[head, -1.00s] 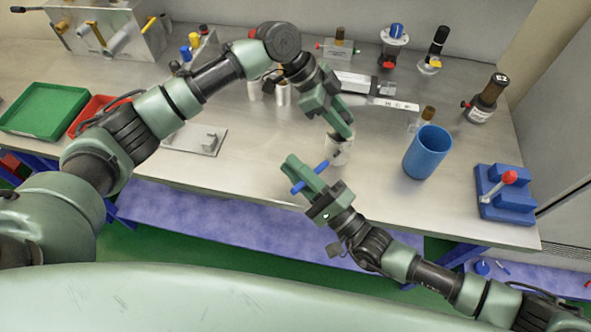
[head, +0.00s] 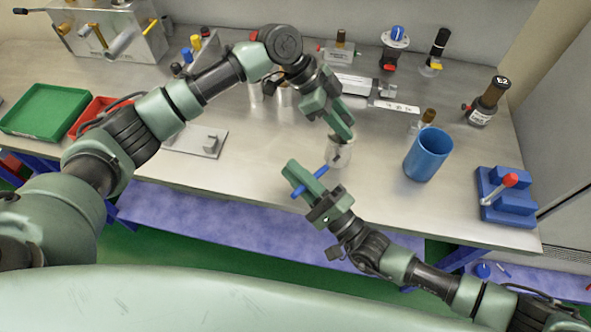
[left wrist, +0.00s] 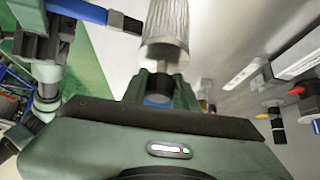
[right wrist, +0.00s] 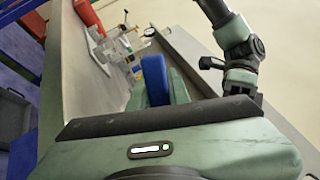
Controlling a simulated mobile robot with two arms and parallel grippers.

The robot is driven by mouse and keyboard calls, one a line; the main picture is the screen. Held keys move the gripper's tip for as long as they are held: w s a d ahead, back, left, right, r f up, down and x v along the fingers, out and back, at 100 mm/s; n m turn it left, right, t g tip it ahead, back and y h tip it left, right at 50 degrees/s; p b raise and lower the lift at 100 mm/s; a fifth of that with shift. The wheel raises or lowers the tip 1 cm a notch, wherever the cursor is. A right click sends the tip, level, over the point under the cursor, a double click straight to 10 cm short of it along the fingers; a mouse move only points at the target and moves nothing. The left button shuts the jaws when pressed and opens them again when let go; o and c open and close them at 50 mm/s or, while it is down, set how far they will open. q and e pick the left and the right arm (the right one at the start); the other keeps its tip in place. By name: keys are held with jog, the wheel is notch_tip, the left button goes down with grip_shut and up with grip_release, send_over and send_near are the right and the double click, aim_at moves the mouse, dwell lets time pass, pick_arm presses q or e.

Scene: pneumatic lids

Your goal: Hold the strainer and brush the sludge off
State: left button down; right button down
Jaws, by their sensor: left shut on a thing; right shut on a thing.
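My left gripper (head: 342,128) is shut on the strainer (head: 341,152), a pale grey cylinder held above the bench's front part. In the left wrist view the strainer (left wrist: 169,22) shows ribbed sides and a smooth collar toward the fingers. My right gripper (head: 303,176) is shut on the brush (head: 318,173), which has a blue handle. The brush (left wrist: 92,11) in the left wrist view has a dark tip close beside the strainer; I cannot tell if they touch. The blue handle (right wrist: 154,80) stands between the right fingers. I cannot make out sludge clearly.
A blue cup (head: 427,155) stands right of the strainer. A blue block with a red-knobbed lever (head: 506,196) is at the right edge. A dark bottle (head: 487,100), green tray (head: 48,110) and red tray (head: 92,115) are further off. A flat metal plate (head: 196,141) lies left.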

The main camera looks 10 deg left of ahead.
jog(key=shift+f, duration=0.3)
jog(key=shift+f, duration=0.1)
